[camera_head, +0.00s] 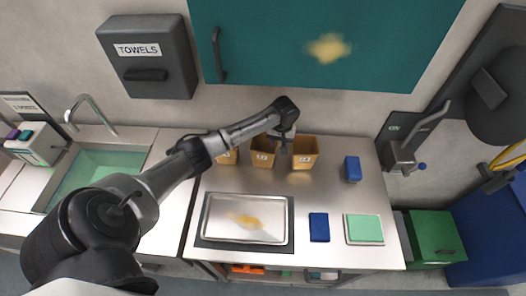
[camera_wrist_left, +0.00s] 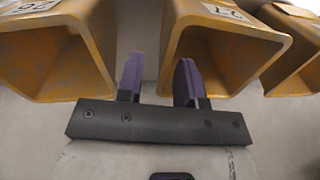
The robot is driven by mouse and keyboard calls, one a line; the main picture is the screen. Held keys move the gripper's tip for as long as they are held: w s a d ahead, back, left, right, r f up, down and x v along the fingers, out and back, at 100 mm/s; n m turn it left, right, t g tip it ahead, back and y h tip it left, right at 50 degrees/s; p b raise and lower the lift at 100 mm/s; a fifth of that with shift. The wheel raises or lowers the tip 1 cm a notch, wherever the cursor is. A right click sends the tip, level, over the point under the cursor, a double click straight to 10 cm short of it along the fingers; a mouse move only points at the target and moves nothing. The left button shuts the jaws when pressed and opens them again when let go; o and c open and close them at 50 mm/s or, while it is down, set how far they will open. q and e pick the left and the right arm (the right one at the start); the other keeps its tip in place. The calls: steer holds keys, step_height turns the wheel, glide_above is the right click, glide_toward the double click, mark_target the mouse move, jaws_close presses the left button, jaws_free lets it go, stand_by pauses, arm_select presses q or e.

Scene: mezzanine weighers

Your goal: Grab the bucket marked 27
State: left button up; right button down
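The yellow bucket marked 27 (camera_wrist_left: 222,60) is in the middle of the left wrist view, its label upside down at the top. It appears to be the middle bucket in the head view (camera_head: 262,147), where labels are too small to read. A bucket marked 26 (camera_wrist_left: 50,65) stands beside it. My left gripper (camera_head: 283,150) is over the gap between these two. In the left wrist view its purple-padded fingers (camera_wrist_left: 158,80) are apart with nothing clearly held. One finger overlaps the mouth of bucket 27 near its side wall; the other is over the gap. Contact cannot be told. My right gripper is out of view.
A third yellow bucket (camera_head: 229,157) is partly hidden by my left arm. A metal tray (camera_head: 207,230), blue blocks (camera_head: 319,227) and a green-topped pad (camera_head: 364,229) lie on the steel counter (camera_head: 330,195). A teal cabinet (camera_head: 270,45) overhangs the back.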

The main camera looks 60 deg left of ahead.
arm_select(q)
steer(key=shift+s+a+f, duration=0.15)
steer(key=shift+s+f, duration=0.05)
steer(key=shift+f, duration=0.9)
steer(key=shift+s+a+f, duration=0.1)
steer(key=shift+s+f, duration=0.05)
steer(key=shift+f, duration=0.9)
jaws_close()
